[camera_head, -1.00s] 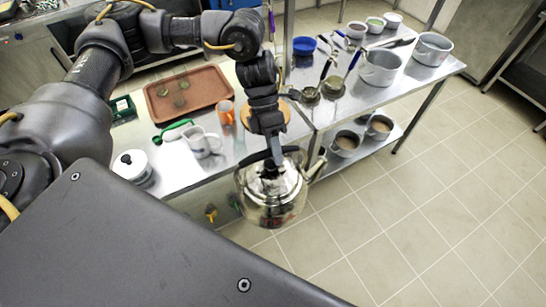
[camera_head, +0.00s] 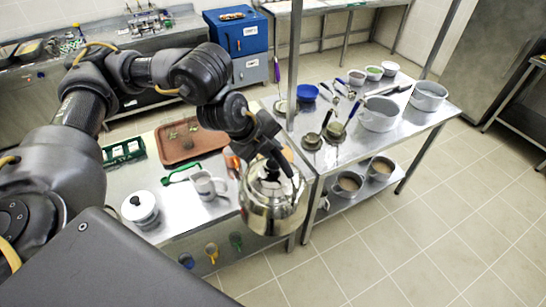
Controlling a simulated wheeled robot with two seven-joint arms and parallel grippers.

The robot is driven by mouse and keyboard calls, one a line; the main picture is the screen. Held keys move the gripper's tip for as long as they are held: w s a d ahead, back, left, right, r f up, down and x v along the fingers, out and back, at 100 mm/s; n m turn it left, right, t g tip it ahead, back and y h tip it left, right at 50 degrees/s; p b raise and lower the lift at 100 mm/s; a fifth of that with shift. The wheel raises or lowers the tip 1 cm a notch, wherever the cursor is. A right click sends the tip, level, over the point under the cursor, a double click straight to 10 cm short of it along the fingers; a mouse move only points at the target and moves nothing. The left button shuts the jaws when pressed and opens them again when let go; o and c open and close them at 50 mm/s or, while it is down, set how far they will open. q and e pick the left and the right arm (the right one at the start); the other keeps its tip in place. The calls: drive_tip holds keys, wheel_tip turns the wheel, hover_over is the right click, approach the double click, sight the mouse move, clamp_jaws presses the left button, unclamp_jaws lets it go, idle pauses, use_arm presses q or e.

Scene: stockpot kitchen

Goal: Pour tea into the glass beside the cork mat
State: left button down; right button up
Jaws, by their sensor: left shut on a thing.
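My left gripper (camera_head: 270,160) is shut on the handle of a shiny steel kettle (camera_head: 272,208). A tan round edge, apparently the cork mat (camera_head: 288,153), shows behind my wrist, mostly hidden. An orange, see-through glass (camera_head: 232,161) stands just left of it, partly covered by my arm. The kettle is nearer to the camera than the glass and apart from it. My right gripper is out of view.
Steel pots (camera_head: 380,114) and ladles fill the right table. The tiled floor in front is clear.

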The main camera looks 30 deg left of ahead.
use_arm(q)
drive_tip(key=shift+w+a+r+n+y, duration=0.15)
drive_tip(key=shift+w+r+n+y, duration=0.05)
drive_tip(key=shift+r+n, duration=0.2)
drive_tip(key=shift+w+a+r+n+y, duration=0.1)
drive_tip(key=shift+w+r+n+y, duration=0.15)
drive_tip(key=shift+n, duration=0.25)
drive_tip(key=shift+s+f, duration=0.1)
drive_tip(key=shift+f, duration=0.05)
drive_tip(key=shift+a+f, duration=0.1)
drive_tip(key=shift+f, duration=0.05)
drive_tip(key=shift+w+a+f+n+h, duration=0.2)
drive_tip(key=shift+a+f+h, duration=0.3)
drive_tip(key=shift+a+f, duration=0.15)
drive_tip(key=shift+w+a+f+n+h, duration=0.2)
drive_tip(key=shift+a+f+h, duration=0.3)
drive_tip(key=shift+f, duration=0.2)
drive_tip(key=shift+w+a+f+g+h, duration=0.2)
drive_tip(key=shift+a+f+h, duration=0.1)
drive_tip(key=shift+a+f, duration=0.2)
drive_tip(key=shift+w+a+f+g+h, duration=0.15)
drive_tip(key=shift+a+f+h, duration=0.1)
drive_tip(key=shift+a+f, duration=0.2)
drive_tip(key=shift+w+a+r+n+g+h, duration=0.25)
drive_tip(key=shift+a+h, duration=0.25)
drive_tip(key=shift+a, duration=0.25)
drive_tip(key=shift+w+a+r+n+h, duration=0.1)
drive_tip(key=shift+w+a+n+h, duration=0.2)
drive_tip(key=shift+a+h, duration=0.3)
drive_tip(key=shift+a, duration=0.25)
